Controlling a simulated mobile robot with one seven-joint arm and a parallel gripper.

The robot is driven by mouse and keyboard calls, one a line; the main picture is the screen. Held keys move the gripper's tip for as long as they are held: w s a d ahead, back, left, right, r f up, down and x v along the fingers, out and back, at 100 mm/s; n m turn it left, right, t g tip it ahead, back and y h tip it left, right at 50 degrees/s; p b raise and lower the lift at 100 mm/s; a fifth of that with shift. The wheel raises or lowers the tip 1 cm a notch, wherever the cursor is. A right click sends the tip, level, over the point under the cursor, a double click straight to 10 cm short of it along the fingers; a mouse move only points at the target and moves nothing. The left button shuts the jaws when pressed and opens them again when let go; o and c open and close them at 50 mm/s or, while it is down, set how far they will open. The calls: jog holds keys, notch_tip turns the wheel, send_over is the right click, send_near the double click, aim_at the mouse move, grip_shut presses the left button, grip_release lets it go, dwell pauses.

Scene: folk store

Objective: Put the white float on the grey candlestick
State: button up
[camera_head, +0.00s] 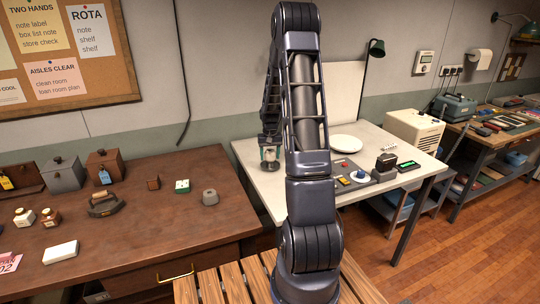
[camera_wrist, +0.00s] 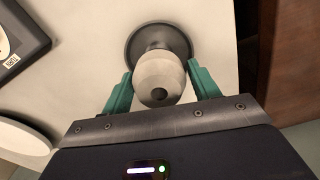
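The white float (camera_wrist: 158,75) is a rounded cream-white body with a dark hole facing the wrist camera. My gripper (camera_wrist: 160,70) has its two green fingers at either side of it, close against its widest part, and appears shut on it. The grey candlestick (camera_wrist: 138,38) shows behind the float in the wrist view as a dark round base with a paler middle. The float covers most of its middle, so whether the two touch or how far the float sits on it cannot be seen. In the head view my gripper (camera_head: 269,148) is over the pale table's left part, small and partly hidden.
A brown desk (camera_head: 140,235) at left holds several small objects.

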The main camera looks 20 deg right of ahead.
aim_at(270, 151)
jog(key=shift+o, duration=0.6)
jog(key=shift+r, duration=0.1)
notch_tip(270, 151, up, 12)
jog(key=shift+f, duration=0.2)
jog(key=s+a+r+n+t, duration=0.1)
jog(key=s+a+r, duration=0.3)
jog(key=s+r, duration=0.4)
jog(key=s+a+r+t, duration=0.1)
jog(key=s+a+r, duration=0.4)
jog(key=s+r, duration=0.25)
jog(key=s+a+r+t, duration=0.1)
jog(key=s+a, duration=0.1)
jog(key=s, duration=0.9)
jog(key=s+a+n+t, duration=0.1)
jog(key=s+a, duration=0.2)
jog(key=s, duration=0.8)
jog(key=shift+r+t, duration=0.3)
jog(key=shift+r, duration=0.1)
